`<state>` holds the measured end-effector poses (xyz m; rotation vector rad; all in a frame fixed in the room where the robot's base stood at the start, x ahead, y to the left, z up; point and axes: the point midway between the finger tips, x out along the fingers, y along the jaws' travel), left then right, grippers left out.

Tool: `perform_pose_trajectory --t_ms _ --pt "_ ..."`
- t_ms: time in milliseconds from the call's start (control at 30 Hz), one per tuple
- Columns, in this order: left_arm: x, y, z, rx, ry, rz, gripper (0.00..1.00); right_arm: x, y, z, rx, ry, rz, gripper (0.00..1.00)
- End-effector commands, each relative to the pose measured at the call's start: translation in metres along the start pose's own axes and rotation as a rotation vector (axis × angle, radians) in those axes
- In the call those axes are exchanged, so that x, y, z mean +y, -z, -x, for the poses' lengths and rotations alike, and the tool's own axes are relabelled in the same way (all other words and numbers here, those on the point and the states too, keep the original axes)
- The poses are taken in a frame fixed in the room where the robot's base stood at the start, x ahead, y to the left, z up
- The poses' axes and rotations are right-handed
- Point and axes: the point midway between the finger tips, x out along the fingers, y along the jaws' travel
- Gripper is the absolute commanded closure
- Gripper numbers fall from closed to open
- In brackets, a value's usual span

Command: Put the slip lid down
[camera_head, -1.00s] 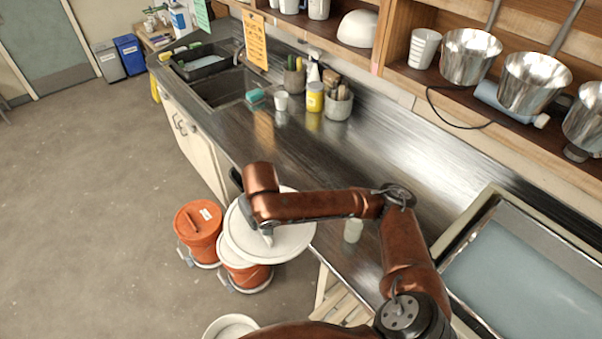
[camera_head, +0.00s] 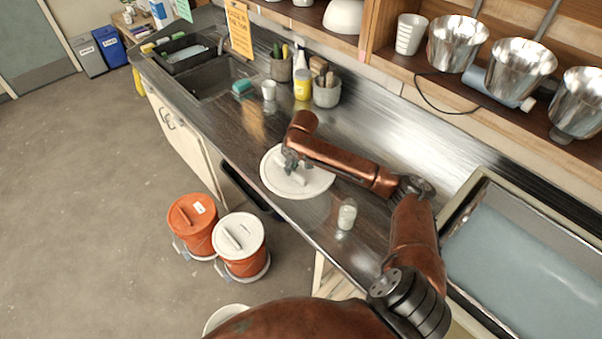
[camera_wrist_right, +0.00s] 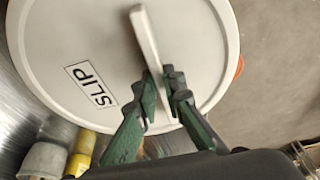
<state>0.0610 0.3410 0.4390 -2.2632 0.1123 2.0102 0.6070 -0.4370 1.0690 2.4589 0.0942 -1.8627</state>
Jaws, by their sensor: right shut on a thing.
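The slip lid (camera_head: 306,184) is a round white disc with a bar handle. My left gripper is not in view.
Two orange buckets stand on the floor, one with an orange lid (camera_head: 186,215), one with a white lid (camera_head: 252,230). A small translucent cup (camera_head: 346,216) is close right of the slip lid. A yellow jar (camera_head: 302,86) and grey pots are behind. Counter between sink and lid is clear.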

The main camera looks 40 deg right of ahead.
Motion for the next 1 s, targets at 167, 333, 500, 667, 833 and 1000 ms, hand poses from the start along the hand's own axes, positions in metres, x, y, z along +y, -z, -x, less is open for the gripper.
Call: perform_pose_trajectory --t_ms 167,333,500,667,833,1000 --pt "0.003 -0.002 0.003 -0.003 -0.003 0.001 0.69 0.031 0.002 -0.031 -0.004 0.001 -0.002 1.00" --pt "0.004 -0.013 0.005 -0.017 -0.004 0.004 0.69 0.050 0.002 -0.055 -0.001 0.000 0.000 1.00" --pt "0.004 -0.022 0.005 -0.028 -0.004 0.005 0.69 0.057 0.002 -0.064 0.000 0.001 0.001 1.00" --pt "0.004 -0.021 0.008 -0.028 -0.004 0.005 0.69 0.061 -0.002 -0.078 -0.002 0.001 0.001 1.00" --pt "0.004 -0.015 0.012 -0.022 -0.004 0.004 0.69 0.061 -0.007 -0.098 0.000 0.001 0.001 1.00" --pt "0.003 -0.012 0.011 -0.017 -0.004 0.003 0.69 0.061 -0.007 -0.099 0.001 0.001 0.002 1.00"
